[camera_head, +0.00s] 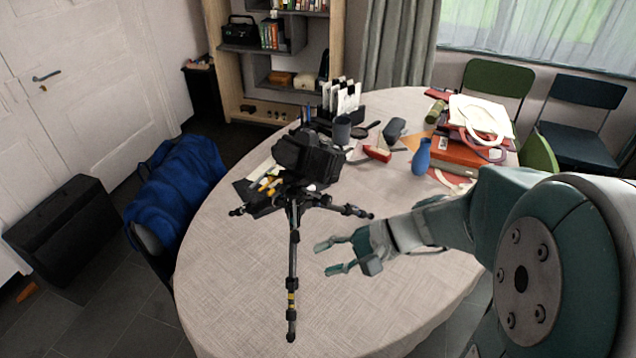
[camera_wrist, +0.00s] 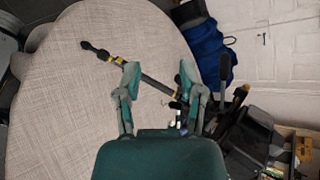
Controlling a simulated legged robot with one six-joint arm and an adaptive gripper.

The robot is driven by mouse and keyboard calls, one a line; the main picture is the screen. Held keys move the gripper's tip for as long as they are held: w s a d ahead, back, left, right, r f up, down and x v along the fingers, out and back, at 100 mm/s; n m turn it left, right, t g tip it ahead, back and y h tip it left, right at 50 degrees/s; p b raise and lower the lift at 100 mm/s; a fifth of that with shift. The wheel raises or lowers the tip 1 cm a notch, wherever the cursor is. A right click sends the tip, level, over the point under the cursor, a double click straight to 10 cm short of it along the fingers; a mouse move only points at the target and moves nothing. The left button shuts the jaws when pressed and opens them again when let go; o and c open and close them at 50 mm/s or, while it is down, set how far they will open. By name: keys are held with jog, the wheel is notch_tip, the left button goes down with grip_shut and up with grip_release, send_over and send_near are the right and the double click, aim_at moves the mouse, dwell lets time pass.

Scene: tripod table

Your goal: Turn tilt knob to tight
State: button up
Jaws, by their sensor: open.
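A small black tripod (camera_head: 293,240) stands on the round table with its legs spread, one leg pointing toward the front edge. A black camera (camera_head: 308,157) sits on top of the tripod head. The tilt knob cannot be made out clearly in either view. My gripper (camera_head: 322,257) is open and empty, to the right of the tripod's front leg and apart from it. In the wrist view my gripper (camera_wrist: 156,85) shows its two fingers spread, with a tripod leg (camera_wrist: 155,84) crossing behind them.
The tablecloth (camera_head: 235,290) is bare at the front and left. Behind the tripod are a dark cup (camera_head: 341,130), a red-and-white thing (camera_head: 377,152), a blue vase (camera_head: 421,157) and a red box (camera_head: 455,152). A blue cloth (camera_head: 178,185) covers a chair at left.

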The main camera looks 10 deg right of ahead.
jog(key=w+d+f+m+t+y, duration=0.1)
jog(key=w+d+m+t+y, duration=0.15)
jog(key=w+m+t, duration=0.2)
jog(key=m+t+h, duration=0.2)
jog(key=m+t, duration=0.3)
jog(key=t, duration=0.1)
send_near(330, 202)
jog(key=x, duration=1.1)
grip_shut()
